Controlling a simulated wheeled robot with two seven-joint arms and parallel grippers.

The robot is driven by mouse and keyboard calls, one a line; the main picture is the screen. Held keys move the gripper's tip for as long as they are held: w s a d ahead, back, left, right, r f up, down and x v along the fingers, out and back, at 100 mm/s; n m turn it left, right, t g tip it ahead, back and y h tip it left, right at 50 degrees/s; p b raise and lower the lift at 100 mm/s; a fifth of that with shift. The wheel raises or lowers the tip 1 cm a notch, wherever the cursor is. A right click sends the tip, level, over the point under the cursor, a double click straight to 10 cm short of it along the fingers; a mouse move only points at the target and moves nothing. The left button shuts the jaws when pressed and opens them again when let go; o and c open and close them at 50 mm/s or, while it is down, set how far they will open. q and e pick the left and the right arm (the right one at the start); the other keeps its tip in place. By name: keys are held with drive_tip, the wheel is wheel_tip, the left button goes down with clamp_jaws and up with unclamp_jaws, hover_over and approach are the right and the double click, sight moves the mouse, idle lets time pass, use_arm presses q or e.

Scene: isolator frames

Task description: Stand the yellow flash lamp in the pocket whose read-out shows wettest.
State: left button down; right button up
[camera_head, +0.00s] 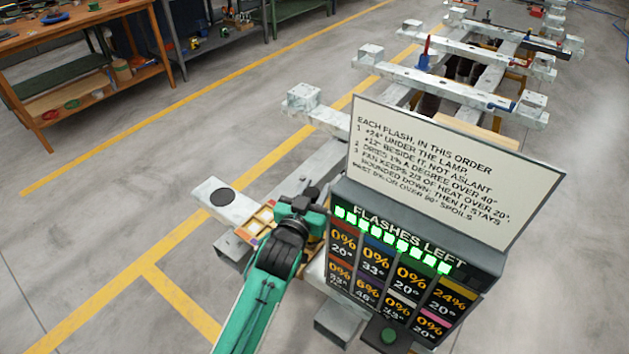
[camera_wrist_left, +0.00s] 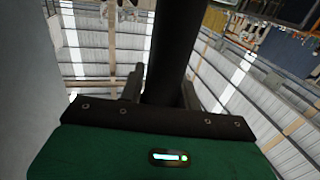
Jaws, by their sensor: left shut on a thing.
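My left gripper (camera_head: 308,214) is at the left side of the read-out board, over a wooden tray with compartments (camera_head: 259,221). In the left wrist view its fingers (camera_wrist_left: 163,92) are shut on a dark, round post (camera_wrist_left: 168,45). No yellow shows on the post, so I cannot tell whether it is the flash lamp. The read-out board (camera_head: 400,275) shows 24% and 20° at the top right, its highest percentage. One lower cell reads about 6%; the others appear to read 0%. The tray's pockets are mostly hidden by my arm and the board. My right gripper is out of view.
A white rules sign (camera_head: 450,170) stands above the board, with a row of green lights lit under "FLASHES LEFT". A green button (camera_head: 388,335) sits in front. A black disc (camera_head: 221,197) lies on a pale beam end. Metal frames stretch behind; open floor lies left.

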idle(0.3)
use_arm(q)
drive_tip(key=c, duration=1)
unclamp_jaws()
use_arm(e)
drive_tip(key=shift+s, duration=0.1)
use_arm(q)
drive_tip(key=shift+s, duration=0.2)
drive_tip(key=b+v, duration=0.1)
drive_tip(key=v, duration=1)
drive_tip(key=shift+s+a+b, duration=0.2)
drive_tip(key=shift+s+b, duration=0.1)
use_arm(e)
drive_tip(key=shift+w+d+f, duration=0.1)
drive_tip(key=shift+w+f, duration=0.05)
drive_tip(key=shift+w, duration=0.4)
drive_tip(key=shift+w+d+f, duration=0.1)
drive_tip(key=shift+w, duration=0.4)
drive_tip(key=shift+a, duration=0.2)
